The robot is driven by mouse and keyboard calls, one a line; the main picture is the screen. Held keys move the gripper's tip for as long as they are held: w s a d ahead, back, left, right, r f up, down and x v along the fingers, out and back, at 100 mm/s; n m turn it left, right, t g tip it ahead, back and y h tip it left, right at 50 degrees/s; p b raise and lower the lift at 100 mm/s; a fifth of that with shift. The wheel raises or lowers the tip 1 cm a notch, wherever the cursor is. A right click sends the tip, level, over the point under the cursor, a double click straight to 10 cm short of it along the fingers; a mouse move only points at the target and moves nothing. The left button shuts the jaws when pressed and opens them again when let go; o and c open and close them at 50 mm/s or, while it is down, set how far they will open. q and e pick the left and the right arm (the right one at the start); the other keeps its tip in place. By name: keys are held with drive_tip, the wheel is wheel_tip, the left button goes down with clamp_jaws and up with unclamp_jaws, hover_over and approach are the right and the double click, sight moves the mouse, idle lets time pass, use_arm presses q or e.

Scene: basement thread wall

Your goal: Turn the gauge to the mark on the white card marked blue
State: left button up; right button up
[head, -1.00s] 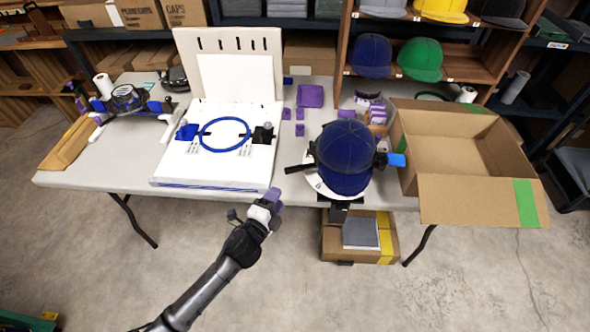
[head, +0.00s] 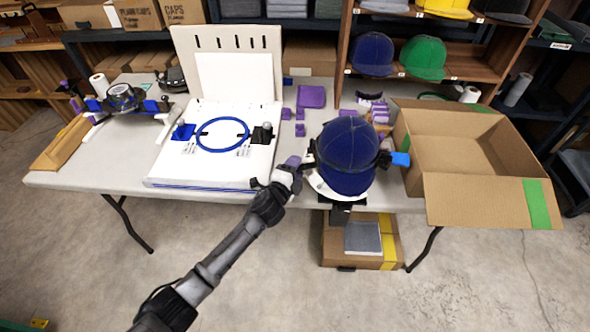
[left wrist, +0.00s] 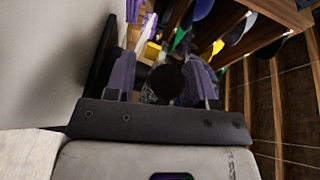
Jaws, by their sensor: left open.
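A dark blue cap (head: 348,155) sits on a black-banded holder with a white plate (head: 318,186) under it, at the table's front edge. A blue tab (head: 400,159) sticks out on its right. I cannot pick out the gauge for certain, or read any marked card. My left gripper (head: 294,162) is at the cap's left side, partly hiding the holder's black left part. In the left wrist view my purple fingers (left wrist: 160,82) are apart, with a round black end (left wrist: 168,78) showing between them; contact cannot be told. My right gripper is out of view.
A white board (head: 160,175) with a blue hoop (head: 222,134) lies left of the cap. An open cardboard box (head: 480,205) stands close on the right. Small purple pieces (head: 300,114) lie behind. Floor in front is free.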

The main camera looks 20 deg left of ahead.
use_arm(q)
clamp_jaws()
idle(0.5)
